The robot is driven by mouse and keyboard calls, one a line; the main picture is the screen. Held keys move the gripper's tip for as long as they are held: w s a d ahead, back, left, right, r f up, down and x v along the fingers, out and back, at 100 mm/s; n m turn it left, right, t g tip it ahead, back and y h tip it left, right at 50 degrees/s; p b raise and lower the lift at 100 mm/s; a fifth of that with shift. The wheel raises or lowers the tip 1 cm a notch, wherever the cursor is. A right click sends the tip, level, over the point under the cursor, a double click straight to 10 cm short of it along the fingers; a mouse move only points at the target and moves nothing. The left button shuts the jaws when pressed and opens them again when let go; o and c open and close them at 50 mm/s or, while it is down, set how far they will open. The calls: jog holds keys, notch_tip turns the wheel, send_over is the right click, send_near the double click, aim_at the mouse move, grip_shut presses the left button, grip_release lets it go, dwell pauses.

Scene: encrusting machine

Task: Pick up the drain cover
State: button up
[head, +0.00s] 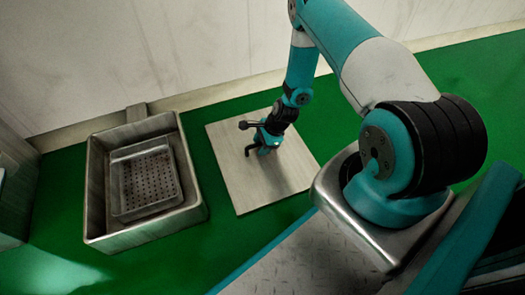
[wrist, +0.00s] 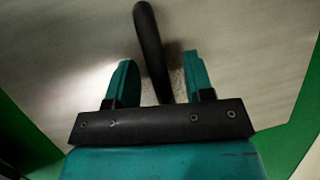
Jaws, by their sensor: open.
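A square, pale grey plate (head: 230,175), which looks like the drain cover, lies flat on the green floor. It fills most of the wrist view (wrist: 60,60). My gripper (head: 258,148) is over the plate's upper middle in the head view, pointing down. In the wrist view, the two teal fingers of my gripper (wrist: 159,76) are apart. A dark rod with a rounded end (wrist: 149,35) shows between and beyond them. A dark bar also sticks out to the left by my gripper in the head view (head: 247,124). I cannot tell whether the fingers touch the rod.
A metal sink-like basin (head: 95,190) stands left of the plate, with a perforated tray (head: 150,180) inside it. A pale wall (head: 130,50) runs behind. Green floor (head: 215,225) is clear between the basin and the plate.

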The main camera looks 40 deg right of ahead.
grip_shut()
dwell(0.4)
